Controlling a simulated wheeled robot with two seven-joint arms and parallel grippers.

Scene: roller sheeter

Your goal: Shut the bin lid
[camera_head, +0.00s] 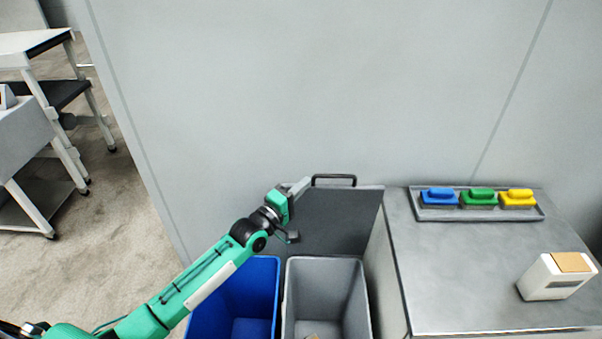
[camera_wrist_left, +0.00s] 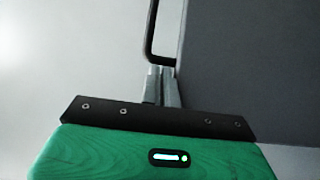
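The bin lid (camera_head: 335,222) is a dark grey panel standing raised behind the bins, with a black bar handle (camera_head: 335,177) along its top edge. My left gripper (camera_head: 304,184) is at the left end of this handle. In the left wrist view, its two fingers (camera_wrist_left: 164,86) are close together, with their tips at one leg of the handle (camera_wrist_left: 150,35). They look shut, with nothing clearly between them. The lid (camera_wrist_left: 255,65) fills the right of that view. My right gripper is in neither view.
A blue bin (camera_head: 262,290) and a grey bin (camera_head: 328,280) stand open below the lid. To the right, a metal counter (camera_head: 460,275) holds a tray (camera_head: 430,214) of blue, green and yellow blocks and a white box (camera_head: 545,280). A wall stands close behind.

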